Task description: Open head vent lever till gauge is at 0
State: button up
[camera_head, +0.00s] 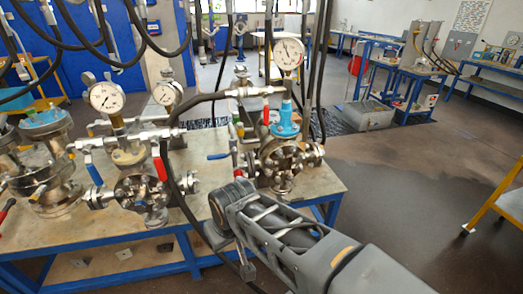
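Flanged steel vessels stand on a workbench. The right vessel (283,160) has a blue cap (285,122), and a round gauge (289,53) stands above it; its reading is too small to tell. A red lever (266,112) and a blue lever (218,156) are near it. The middle vessel (141,190) carries a red lever (159,164) and a blue lever (94,171), with a gauge (105,96) above. I cannot tell which lever is the head vent. My arm reaches in from the lower right to the bench front; my gripper is not visible.
The blue-framed bench (215,190) holds another vessel (45,170) at the left and a further gauge (168,92) behind. Black hoses (168,160) hang across the view. A yellow-framed stand (500,200) is at the right. Open floor (400,180) lies right of the bench.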

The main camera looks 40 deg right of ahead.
aim_at(214, 157)
jog(key=z, duration=0.05)
jog(key=k, duration=1.1)
jog(key=u, duration=1.4)
jog(key=i, duration=0.95)
jog(key=z, duration=0.5)
jog(key=i, duration=0.65)
jog(key=z, duration=1)
jog(key=i, duration=0.25)
jog(key=z, duration=0.3)
